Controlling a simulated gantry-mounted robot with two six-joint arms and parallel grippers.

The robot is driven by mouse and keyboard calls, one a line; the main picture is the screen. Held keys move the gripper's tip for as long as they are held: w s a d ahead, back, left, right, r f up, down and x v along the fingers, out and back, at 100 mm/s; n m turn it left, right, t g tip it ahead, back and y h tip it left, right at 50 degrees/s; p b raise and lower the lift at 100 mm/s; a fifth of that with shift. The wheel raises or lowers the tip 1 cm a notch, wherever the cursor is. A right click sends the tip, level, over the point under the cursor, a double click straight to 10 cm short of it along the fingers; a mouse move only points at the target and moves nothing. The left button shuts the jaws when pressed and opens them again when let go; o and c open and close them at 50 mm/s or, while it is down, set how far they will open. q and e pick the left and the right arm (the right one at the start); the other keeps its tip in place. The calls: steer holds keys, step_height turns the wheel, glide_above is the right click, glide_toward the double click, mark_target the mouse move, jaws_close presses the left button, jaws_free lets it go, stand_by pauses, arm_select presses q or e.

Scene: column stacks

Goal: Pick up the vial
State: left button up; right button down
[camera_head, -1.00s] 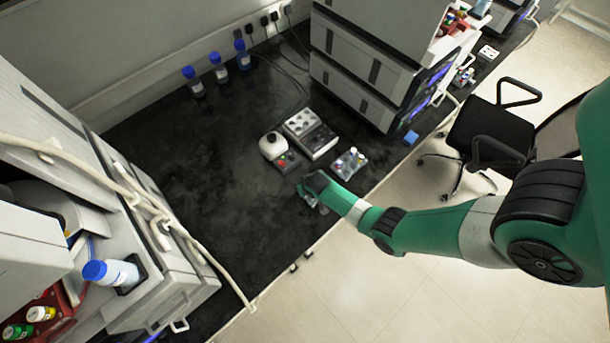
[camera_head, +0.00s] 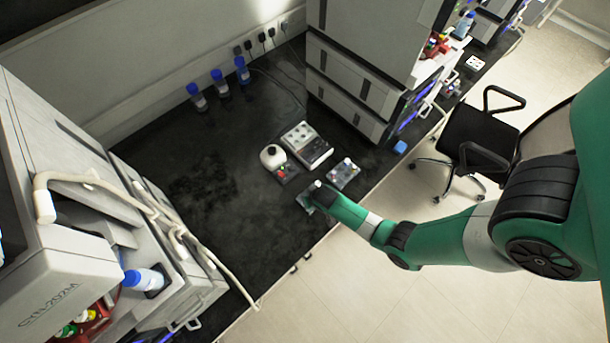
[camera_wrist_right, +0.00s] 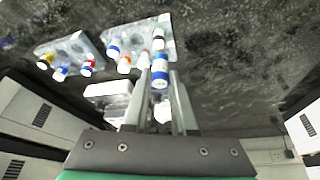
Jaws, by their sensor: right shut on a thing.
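In the right wrist view, a small vial (camera_wrist_right: 160,71) with a blue band and a white end sits between the fingertips of my right gripper (camera_wrist_right: 159,72), which is shut on it. The vial is just in front of a clear rack (camera_wrist_right: 172,44) holding several other vials; I cannot tell whether it is clear of the rack. In the head view, my right gripper (camera_head: 312,198) is low over the bench near its front edge, and the arm hides most of that rack. My left gripper is not in view.
A second clear vial rack (camera_head: 343,173) stands beyond the gripper on the black bench (camera_head: 235,225). A white-topped device (camera_head: 273,157) and a grey box (camera_head: 307,146) are close behind. Instrument stacks stand left and right. Blue-capped bottles (camera_head: 219,83) line the back.

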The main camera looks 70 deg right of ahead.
steer(key=s+a+r+p, duration=0.3)
steer(key=s+a+r, duration=0.1)
steer(key=s, duration=0.3)
steer(key=shift+s+a+r, duration=0.3)
steer(key=shift+s+a, duration=0.1)
steer(key=shift+a, duration=0.35)
steer(key=c, duration=1.2)
jaws_free()
steer(key=shift+c, duration=0.2)
jaws_close()
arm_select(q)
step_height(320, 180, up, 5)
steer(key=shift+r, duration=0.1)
